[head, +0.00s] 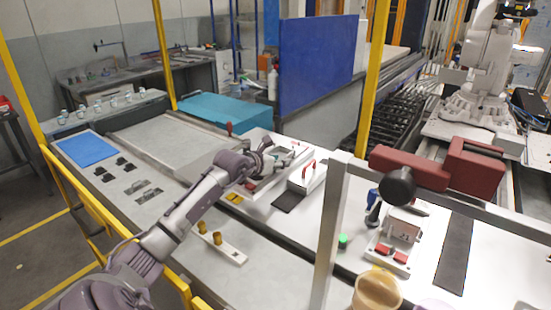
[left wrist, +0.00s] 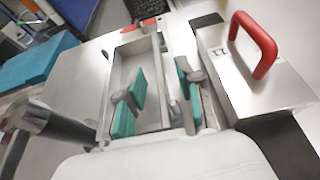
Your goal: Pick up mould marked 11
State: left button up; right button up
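A silver block-like mould with a red handle stands on the table; in the left wrist view the mould (left wrist: 258,88) bears a mark that looks like 11. In the head view this mould (head: 304,182) is just right of my left gripper (head: 268,160). In the left wrist view my left gripper (left wrist: 160,98) has its two teal-padded fingers apart, with nothing clasped between them. They are over an open metal tray-like box (left wrist: 122,58) beside the mould, not around the red handle. Whether the fingers touch the box I cannot tell. My right gripper is not in view.
A dark pad (head: 288,200) lies before the mould. A light strip with two brown pegs (head: 232,250) lies nearer. A metal post (head: 330,230) and a red machine part (head: 440,170) stand to the right. A teal block (head: 215,110) is behind.

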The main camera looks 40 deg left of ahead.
pick_arm(q)
jog(key=shift+w+f, duration=0.1)
jog(key=shift+w, duration=0.1)
jog(key=shift+s, duration=0.1)
grip_shut()
jog(key=shift+r, duration=0.2)
